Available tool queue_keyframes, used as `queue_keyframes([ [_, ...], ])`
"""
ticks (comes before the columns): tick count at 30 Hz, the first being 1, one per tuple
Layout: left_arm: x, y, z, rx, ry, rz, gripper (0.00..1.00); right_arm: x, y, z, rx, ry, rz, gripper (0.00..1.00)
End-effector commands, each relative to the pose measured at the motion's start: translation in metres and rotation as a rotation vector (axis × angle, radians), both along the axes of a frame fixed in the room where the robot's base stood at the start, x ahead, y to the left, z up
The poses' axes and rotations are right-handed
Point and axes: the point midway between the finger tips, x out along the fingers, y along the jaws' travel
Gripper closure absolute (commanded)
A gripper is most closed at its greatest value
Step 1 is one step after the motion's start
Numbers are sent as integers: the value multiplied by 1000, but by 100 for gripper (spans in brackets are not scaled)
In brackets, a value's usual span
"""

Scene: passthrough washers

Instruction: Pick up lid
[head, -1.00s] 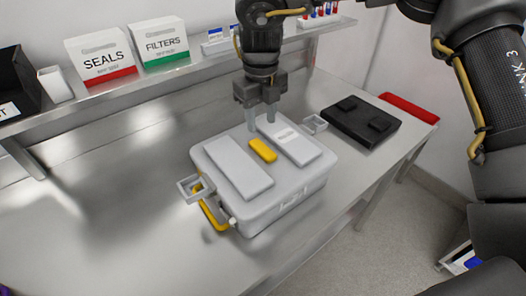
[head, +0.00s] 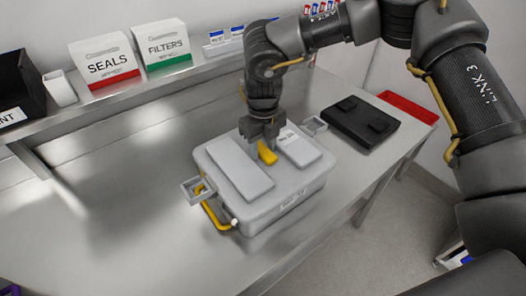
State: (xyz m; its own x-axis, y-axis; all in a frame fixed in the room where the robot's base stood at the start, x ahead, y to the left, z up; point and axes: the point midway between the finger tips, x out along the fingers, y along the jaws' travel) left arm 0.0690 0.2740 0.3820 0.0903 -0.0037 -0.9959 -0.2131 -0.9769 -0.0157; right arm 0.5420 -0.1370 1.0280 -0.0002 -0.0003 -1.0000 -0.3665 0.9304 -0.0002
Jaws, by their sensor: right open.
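The grey lid (head: 282,176) lies on a light grey box (head: 290,207) on the metal bench. Two raised pale panels flank a yellow handle (head: 267,156) at the middle of the lid. My right gripper (head: 262,146) points down over the far end of the yellow handle, its jaws open. The fingers partly hide the handle, and I cannot tell whether they touch it. My left gripper is not in view.
A yellow latch (head: 212,215) and a small grey frame (head: 198,190) stick out at the box's left. A black case (head: 360,121) and a red tray (head: 408,106) are at the right. A shelf (head: 120,98) with SEALS (head: 105,62) and FILTERS (head: 157,47) boxes runs behind.

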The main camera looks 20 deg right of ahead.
Motion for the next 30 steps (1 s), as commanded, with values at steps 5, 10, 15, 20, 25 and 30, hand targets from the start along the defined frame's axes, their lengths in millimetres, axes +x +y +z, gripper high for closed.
queue_keyframes([
  [5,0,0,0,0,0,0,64,0,0,0,0,0,0,69],
  [10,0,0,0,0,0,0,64,0,0,0,0,0,0,91],
  [15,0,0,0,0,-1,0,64,0,0,0,0,-1,0,100],
  [20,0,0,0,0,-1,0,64,1,0,2,1,-3,-1,100],
  [25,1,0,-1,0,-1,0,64,1,0,3,1,-3,-1,100],
  [30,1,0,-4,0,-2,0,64,1,0,14,1,-4,-1,100],
])
